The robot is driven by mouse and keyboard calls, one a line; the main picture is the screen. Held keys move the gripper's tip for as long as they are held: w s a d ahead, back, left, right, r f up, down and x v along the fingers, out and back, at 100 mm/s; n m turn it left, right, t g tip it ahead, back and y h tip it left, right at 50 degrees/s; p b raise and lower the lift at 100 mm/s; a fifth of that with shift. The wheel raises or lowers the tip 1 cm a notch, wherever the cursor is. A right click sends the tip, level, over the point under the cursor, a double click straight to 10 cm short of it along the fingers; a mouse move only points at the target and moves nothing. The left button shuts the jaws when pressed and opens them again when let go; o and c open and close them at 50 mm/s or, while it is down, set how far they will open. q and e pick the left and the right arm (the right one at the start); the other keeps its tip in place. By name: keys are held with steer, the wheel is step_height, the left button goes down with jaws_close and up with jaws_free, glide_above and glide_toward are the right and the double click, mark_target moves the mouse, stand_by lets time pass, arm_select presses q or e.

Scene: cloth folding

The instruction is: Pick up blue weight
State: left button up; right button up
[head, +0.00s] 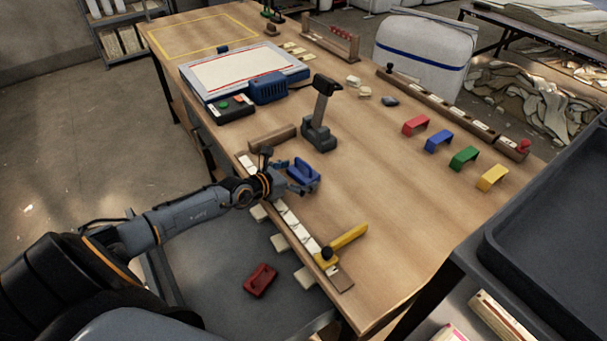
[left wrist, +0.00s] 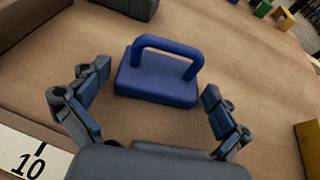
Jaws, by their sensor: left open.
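The blue weight (head: 304,172) is a block with an arched handle. It sits upright on the wooden table, near the table's front left edge in the head view. My left gripper (head: 292,185) is just in front of it. In the left wrist view the blue weight (left wrist: 157,78) lies ahead of the gripper, roughly between the lines of its two fingers. My left gripper (left wrist: 150,110) is open and empty, with the fingers spread on both sides and bare table between them. My right gripper does not show.
A ruler strip (head: 291,222) with a yellow-handled piece (head: 347,237) runs along the near edge. A grey scanner stand (head: 318,130) stands behind the weight. A red weight (head: 261,280) lies on a grey surface below. Red, blue, green and yellow brackets stand right; the middle table is clear.

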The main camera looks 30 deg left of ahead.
arm_select(q)
steer(key=c, duration=1.5)
steer(key=shift+w+r, duration=0.1)
steer(key=shift+r, duration=0.1)
steer(key=shift+c, duration=0.9)
steer(key=shift+r, duration=0.1)
